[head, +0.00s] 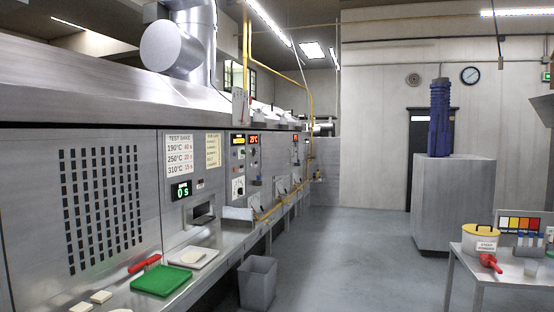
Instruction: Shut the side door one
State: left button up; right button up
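Neither of my grippers is in view. No label for side door one can be read. A long metal oven or line runs along the left side. On its front, a small dark opening (203,213) sits below the green display. Just past it, a pale metal flap (238,213) sticks out from the front at ledge height; I cannot tell if it is a door. A dark door (447,150) in the back wall looks shut, partly hidden by a grey cabinet.
A ledge (200,265) along the line holds a green board (162,280), a red-handled tool (144,263) and white pieces. A grey bin (257,282) stands on the floor. The grey cabinet (453,205) and a small table (500,283) stand right. The middle aisle (345,250) is clear.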

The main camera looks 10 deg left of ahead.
aim_at(276, 148)
jog(key=i, duration=6.15)
jog(key=j, duration=0.1)
